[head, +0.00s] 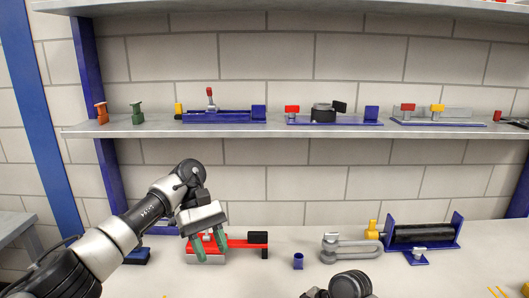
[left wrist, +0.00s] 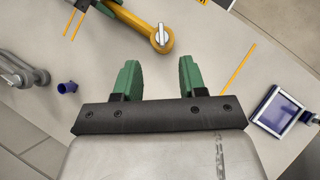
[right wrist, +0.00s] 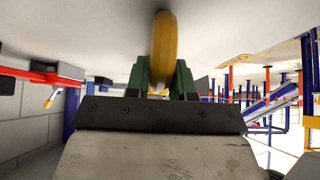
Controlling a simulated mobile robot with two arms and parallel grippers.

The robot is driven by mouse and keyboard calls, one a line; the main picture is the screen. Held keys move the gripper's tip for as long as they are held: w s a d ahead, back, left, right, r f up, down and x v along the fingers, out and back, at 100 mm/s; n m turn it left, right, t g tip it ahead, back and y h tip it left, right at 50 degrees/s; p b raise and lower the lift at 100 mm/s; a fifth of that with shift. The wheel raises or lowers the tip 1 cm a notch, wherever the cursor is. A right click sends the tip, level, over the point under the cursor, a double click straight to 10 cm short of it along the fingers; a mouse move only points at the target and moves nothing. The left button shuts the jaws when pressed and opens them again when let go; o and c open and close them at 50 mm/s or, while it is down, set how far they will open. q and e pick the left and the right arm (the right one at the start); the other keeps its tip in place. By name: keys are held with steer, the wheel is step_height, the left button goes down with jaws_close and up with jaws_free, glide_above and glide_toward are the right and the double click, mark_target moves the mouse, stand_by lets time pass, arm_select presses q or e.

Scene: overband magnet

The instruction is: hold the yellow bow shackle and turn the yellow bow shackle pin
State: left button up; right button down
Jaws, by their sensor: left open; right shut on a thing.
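The yellow bow shackle (left wrist: 140,22) lies at the top of the left wrist view, partly cut off by the frame. The yellow bow shackle pin (left wrist: 161,35) shows a pale grey bar-like head in the shackle's round end. My left gripper (left wrist: 157,68) is open and empty, with the pin head ahead of its green fingers and apart from them. It also shows in the head view (head: 209,248), above the bench. My right gripper (right wrist: 163,72) is shut on the yellow shackle, whose curved body (right wrist: 163,40) rises between its fingers. The head view does not show the yellow shackle.
A grey shackle (head: 352,249) and a blue cup (head: 298,261) stand on the bench (head: 290,238). A red clamp (head: 243,243) is behind my left gripper. A blue cradle with a black roller (head: 423,233) is at right. A shelf (head: 330,131) with several fixtures runs above.

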arm_select(q)
steer(key=shift+r, duration=2.1)
arm_select(e)
steer(key=c, duration=0.9)
jaws_free()
arm_select(q)
step_height(320, 180, up, 8)
steer(key=p, duration=0.8)
arm_select(e)
steer(key=d+r, duration=0.2)
steer(key=r, duration=0.3)
steer(key=d+r, duration=0.2)
steer(key=r, duration=0.4)
steer(key=d+r, duration=0.3)
steer(key=r, duration=0.3)
steer(key=shift+s+d+r, duration=0.1)
steer(key=shift+s+r, duration=0.05)
steer(key=shift+r, duration=0.1)
